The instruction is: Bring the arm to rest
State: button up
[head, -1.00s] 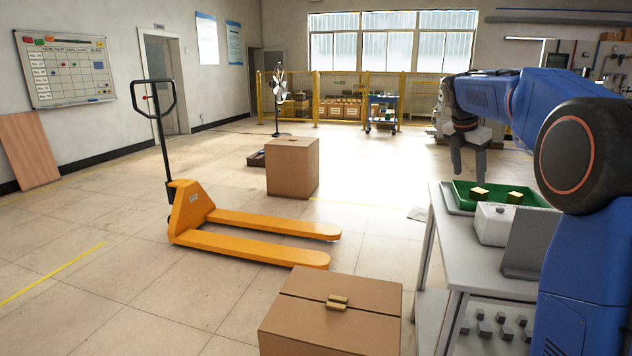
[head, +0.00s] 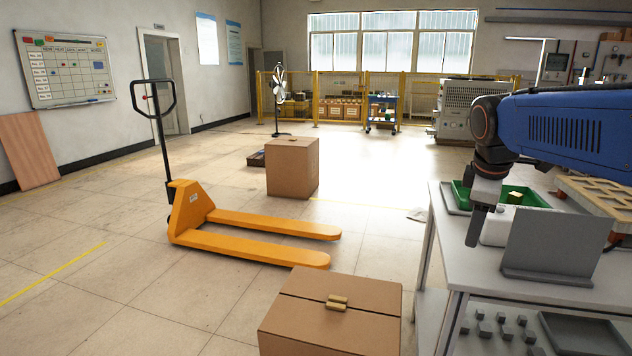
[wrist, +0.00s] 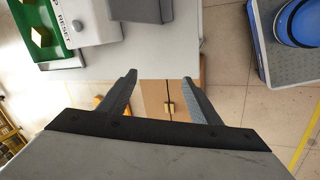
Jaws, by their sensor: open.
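My gripper (head: 480,212) hangs from my blue arm at the left end of the workbench (head: 452,236) in the head view. In the wrist view my gripper (wrist: 158,92) has its two dark fingers spread apart with nothing between them. Below and beyond the fingers are the bench edge and a cardboard box (wrist: 157,100) on the floor. The fingers touch nothing that I can see.
A green tray (head: 528,197) with a brass block (head: 515,198), a white box (head: 494,228) and a grey panel (head: 555,243) stand on the bench. A cardboard box (head: 330,318) is on the floor left of the bench. An orange pallet jack (head: 190,212) stands further left.

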jog(key=s+a+f+m+y, duration=0.1)
jog(key=s+a+f+m, duration=0.2)
jog(key=s+f+m, duration=0.2)
jog(key=s+a+f+m+t+y, duration=0.1)
jog(key=s+a+f+m, duration=0.2)
jog(key=s+f+m, duration=0.3)
jog(key=s+f, duration=0.5)
jog(key=s, duration=0.6)
jog(key=shift+s, duration=0.4)
jog(key=shift+a, duration=0.1)
jog(key=shift+c, duration=0.6)
